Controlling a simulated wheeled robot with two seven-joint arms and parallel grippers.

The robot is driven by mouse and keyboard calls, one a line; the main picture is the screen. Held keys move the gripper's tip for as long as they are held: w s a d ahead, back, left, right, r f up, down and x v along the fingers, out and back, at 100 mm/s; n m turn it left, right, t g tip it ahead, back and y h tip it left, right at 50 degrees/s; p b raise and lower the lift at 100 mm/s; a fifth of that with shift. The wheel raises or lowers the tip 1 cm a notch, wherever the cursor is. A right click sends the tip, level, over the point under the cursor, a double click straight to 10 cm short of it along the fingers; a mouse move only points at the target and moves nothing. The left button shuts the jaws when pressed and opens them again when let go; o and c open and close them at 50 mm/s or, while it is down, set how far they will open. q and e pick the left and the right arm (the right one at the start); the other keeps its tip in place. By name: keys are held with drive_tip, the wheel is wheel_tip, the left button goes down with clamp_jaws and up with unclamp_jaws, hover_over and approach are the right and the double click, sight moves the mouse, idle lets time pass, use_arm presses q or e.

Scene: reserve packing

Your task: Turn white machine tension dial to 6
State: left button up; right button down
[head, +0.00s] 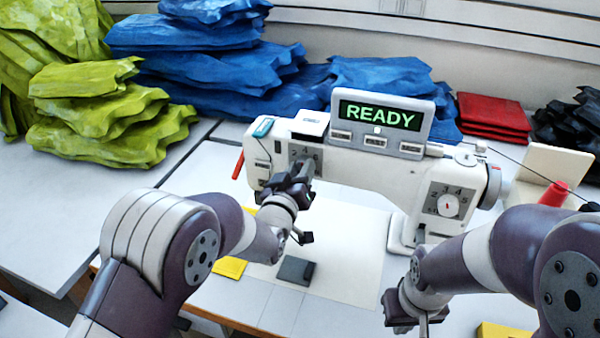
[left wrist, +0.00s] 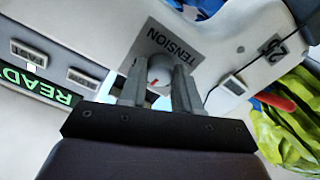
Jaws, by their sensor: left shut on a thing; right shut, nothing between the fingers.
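The white sewing machine (head: 365,175) stands on the table with a green READY display (head: 380,116). Its tension dial (left wrist: 160,72) is a round white knob with a red mark, on a grey plate (left wrist: 172,40) lettered TENSION. My left gripper (head: 306,172) is at the machine's left end, with its fingers (left wrist: 158,92) shut on the dial from both sides. In the head view the gripper hides the knob; some plate numbers show above it, and the dial's setting cannot be read. My right gripper (head: 416,318) is shut and empty, low in front of the machine.
A second white dial (head: 447,204) with numbers sits on the machine's right end. Blue (head: 215,45), yellow-green (head: 110,115) and red (head: 493,117) fabric piles lie behind and left.

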wheel_tip(320, 180, down, 4)
drive_tip(key=b, duration=0.3)
drive_tip(key=shift+r, duration=0.2)
use_arm(q)
drive_tip(key=shift+f+m+b, duration=0.1)
drive_tip(key=shift+m+b, duration=0.95)
drive_tip(key=shift+m, duration=4.25)
use_arm(e)
drive_tip(key=shift+f, duration=0.9)
use_arm(q)
drive_tip(key=o, duration=1.1)
drive_tip(key=shift+c, duration=0.2)
drive_tip(key=shift+s+a, duration=0.1)
drive_tip(key=v, duration=1.2)
drive_tip(key=shift+s, duration=0.25)
